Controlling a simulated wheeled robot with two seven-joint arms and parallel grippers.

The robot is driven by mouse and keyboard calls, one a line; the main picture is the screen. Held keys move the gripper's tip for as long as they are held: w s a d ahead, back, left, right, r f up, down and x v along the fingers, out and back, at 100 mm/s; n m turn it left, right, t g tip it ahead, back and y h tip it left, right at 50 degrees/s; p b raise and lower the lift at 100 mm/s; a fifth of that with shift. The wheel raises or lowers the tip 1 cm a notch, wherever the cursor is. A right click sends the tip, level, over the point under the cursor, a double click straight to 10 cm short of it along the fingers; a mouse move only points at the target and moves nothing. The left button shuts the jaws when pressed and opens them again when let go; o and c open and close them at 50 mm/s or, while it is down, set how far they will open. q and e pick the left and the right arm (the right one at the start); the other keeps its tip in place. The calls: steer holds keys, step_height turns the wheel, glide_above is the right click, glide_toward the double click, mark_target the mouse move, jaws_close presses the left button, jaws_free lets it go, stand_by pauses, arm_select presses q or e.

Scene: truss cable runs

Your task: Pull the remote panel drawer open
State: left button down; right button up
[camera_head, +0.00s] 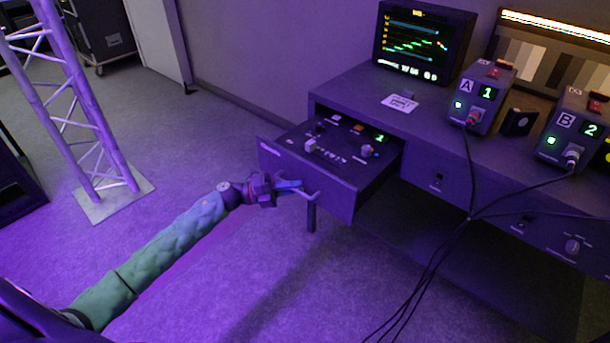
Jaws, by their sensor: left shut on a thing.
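The remote panel drawer (270,153) sticks out from the left end of the desk, clearly open. Its top panel carries knobs, small buttons and a lit green number 1. My left gripper (304,190) is at the drawer's front face, shut on the drawer's handle (311,215). The gripper hides part of the handle and the lower front. The left arm reaches in from the lower left. My right gripper does not show.
The desk (340,85) bears a monitor (421,42), box A (482,98), box B (575,130) and a white card (399,103). Dark cables (440,255) hang in front at right. A truss tower (80,110) stands at left. The floor between is clear.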

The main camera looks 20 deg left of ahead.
arm_select(q)
steer(key=s+a, duration=0.2)
steer(key=s, duration=0.5)
steer(key=shift+s+a+p, duration=0.2)
steer(key=shift+a+p, duration=0.1)
steer(key=shift+p, duration=0.1)
steer(key=c, duration=1.5)
jaws_free()
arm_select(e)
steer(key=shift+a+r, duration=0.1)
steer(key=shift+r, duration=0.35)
arm_select(q)
steer(key=v, duration=0.7)
steer(key=shift+s+a+f+b, duration=0.1)
steer(key=shift+a+b, duration=0.25)
steer(key=shift+a, duration=0.05)
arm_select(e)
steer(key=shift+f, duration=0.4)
